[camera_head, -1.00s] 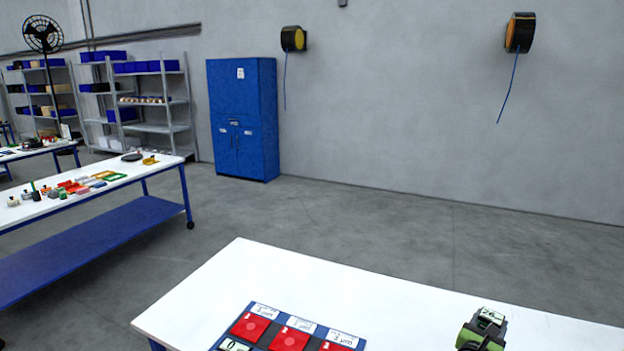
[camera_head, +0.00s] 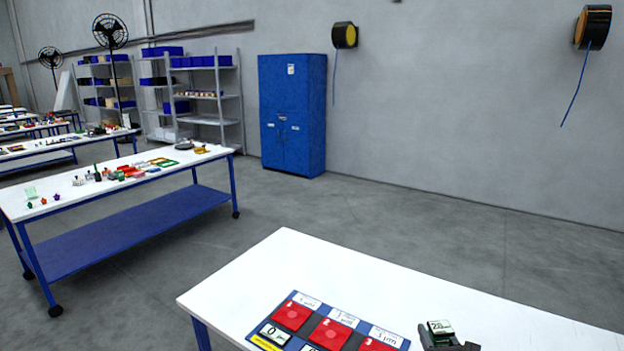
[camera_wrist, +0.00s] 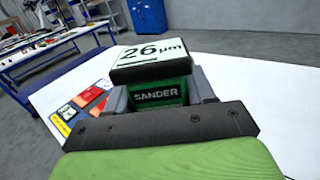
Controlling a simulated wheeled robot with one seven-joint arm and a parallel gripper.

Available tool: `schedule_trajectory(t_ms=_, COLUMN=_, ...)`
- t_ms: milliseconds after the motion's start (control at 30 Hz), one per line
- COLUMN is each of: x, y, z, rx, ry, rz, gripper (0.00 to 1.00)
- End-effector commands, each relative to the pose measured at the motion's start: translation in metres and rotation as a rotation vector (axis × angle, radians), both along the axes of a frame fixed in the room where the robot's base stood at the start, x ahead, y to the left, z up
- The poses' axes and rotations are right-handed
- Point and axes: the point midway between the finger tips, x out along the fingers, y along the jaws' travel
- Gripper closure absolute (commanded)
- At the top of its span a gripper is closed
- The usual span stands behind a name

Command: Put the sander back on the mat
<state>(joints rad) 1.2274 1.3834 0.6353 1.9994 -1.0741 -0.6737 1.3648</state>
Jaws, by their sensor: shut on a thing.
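The sander (camera_head: 440,328) is a small green and dark tool with a white "26" label on top. In the wrist view it shows close up, with "SANDER" on its green side (camera_wrist: 158,94). My gripper (camera_wrist: 160,104) is shut on the sander, a finger on either side of it. The blue mat (camera_head: 311,324) has red squares and white labels. It lies on the white table, to the left of the sander in the head view. Part of the mat is cut off by the frame's lower edge. The sander's underside is hidden.
The white table (camera_head: 500,305) is bare behind the sander and the mat. Another table (camera_head: 125,190) with many small parts stands at the left. A blue cabinet (camera_head: 292,115) and shelves (camera_head: 215,105) stand along the back wall.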

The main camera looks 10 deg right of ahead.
Motion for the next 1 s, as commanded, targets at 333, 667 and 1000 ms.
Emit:
schedule_trajectory(t_ms=333, x=-0.070, y=0.187, z=-0.054, rx=0.002, ry=-0.001, rz=0.829, gripper=0.83)
schedule_trajectory(t_ms=667, x=-0.109, y=0.223, z=-0.056, rx=0.001, ry=-0.004, rz=1.044, gripper=0.83)
schedule_trajectory(t_ms=1000, x=-0.108, y=0.223, z=-0.055, rx=0.000, ry=-0.003, rz=1.040, gripper=0.83)
